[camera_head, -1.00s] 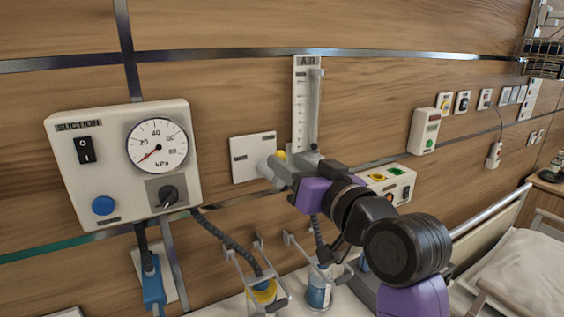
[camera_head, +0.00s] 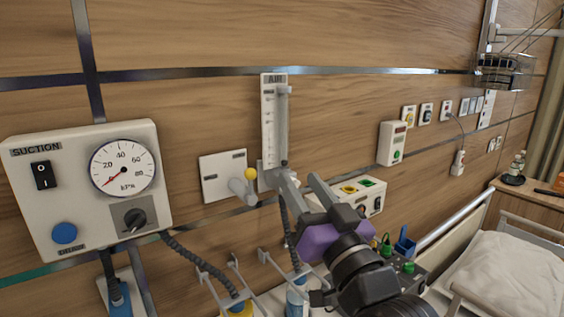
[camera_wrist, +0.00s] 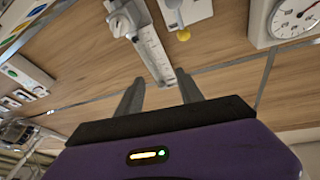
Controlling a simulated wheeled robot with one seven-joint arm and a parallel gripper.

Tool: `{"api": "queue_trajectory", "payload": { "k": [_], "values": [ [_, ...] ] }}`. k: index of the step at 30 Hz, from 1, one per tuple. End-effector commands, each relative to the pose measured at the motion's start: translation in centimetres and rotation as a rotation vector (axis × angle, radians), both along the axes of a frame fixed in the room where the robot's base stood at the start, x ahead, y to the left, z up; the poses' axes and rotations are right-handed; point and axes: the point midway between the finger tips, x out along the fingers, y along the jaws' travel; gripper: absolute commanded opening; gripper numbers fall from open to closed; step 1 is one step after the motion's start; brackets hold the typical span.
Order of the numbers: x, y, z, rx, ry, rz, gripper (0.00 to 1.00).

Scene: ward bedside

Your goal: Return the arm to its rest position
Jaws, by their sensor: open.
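My gripper (camera_head: 301,180) is in the head view in front of the wall, just right of the lower end of the AIR flowmeter (camera_head: 268,120). Its purple body and black wrist joints run down to the bottom edge. In the wrist view my gripper (camera_wrist: 160,86) shows two grey fingers spread apart with nothing between them. The flowmeter (camera_wrist: 153,52) appears beyond the fingertips there. One finger overlaps the flowmeter's foot in the head view; I cannot tell the exact gap.
The suction panel (camera_head: 85,190) with its gauge is at left. A grey fitting with a yellow ball (camera_head: 250,173) sits beside the flowmeter. Hoses and bottles (camera_head: 297,300) are below. A white box (camera_head: 365,192) is behind my arm. The bed (camera_head: 510,275) is at right.

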Motion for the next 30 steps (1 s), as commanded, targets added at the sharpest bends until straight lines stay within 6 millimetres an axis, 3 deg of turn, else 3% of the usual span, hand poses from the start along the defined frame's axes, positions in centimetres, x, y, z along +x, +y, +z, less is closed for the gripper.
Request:
{"api": "queue_trajectory", "payload": {
  "k": [1, 8, 15, 22, 30],
  "values": [
    [-0.8, -1.0, -1.8, 0.002, 0.002, -0.026, 0.44],
    [-5.7, -5.3, -8.8, -0.006, -0.006, -0.144, 0.44],
    [-12.4, -9.2, -15.3, -0.048, 0.016, -0.243, 0.44],
    [-19.6, -12.1, -20.2, -0.106, 0.064, -0.312, 0.44],
    [-28.5, -14.4, -24.1, -0.187, 0.159, -0.364, 0.44]
  ]
}}
